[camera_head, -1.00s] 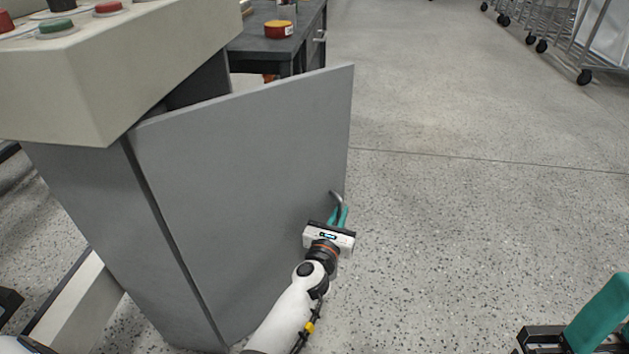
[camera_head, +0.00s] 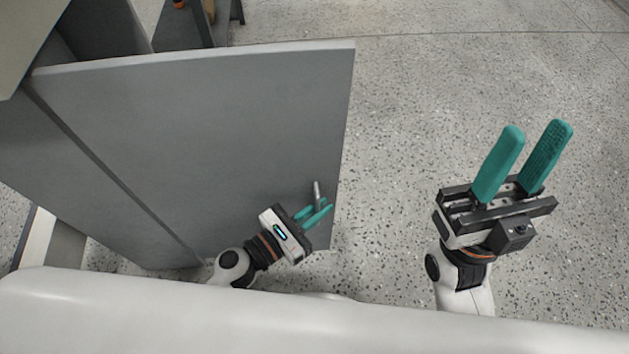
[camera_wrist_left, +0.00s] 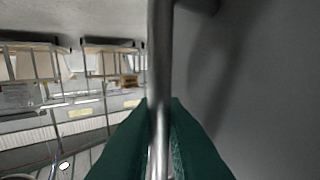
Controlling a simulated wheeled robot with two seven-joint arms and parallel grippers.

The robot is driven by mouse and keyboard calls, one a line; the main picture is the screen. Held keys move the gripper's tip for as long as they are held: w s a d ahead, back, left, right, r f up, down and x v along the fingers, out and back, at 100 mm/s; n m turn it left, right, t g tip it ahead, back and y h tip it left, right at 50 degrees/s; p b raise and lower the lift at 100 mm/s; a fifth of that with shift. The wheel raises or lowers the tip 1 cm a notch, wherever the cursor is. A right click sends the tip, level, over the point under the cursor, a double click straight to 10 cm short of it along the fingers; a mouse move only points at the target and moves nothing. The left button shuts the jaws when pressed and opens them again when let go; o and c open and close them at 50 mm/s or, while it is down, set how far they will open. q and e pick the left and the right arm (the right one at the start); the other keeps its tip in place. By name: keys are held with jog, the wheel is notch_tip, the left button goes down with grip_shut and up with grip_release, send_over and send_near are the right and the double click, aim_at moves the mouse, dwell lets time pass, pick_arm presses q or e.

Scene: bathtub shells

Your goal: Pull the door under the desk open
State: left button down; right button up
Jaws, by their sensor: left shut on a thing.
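The grey door (camera_head: 200,150) under the desk stands swung open, hinged at its left side, in the head view. Its metal bar handle (camera_head: 317,190) is near the free right edge; the handle also shows upright in the left wrist view (camera_wrist_left: 160,60). My left gripper (camera_head: 316,212) is shut on the handle, with its green fingers on either side of the bar. My right gripper (camera_head: 528,160) is open and empty over the floor to the right of the door. The desk (camera_head: 22,35) shows only in part at the upper left.
A dark table (camera_head: 190,25) stands behind the door at the top. Wheeled racks with boxes (camera_wrist_left: 30,65) show in the left wrist view. The speckled floor (camera_head: 400,120) right of the door is clear.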

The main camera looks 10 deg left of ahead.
pick_arm(q)
jog(key=shift+s+m+g+h, duration=0.4)
jog(key=shift+s+m+g, duration=0.1)
jog(key=shift+s, duration=0.8)
jog(key=c, duration=1.8)
grip_release()
jog(key=p+v, duration=0.1)
jog(key=v, duration=1.1)
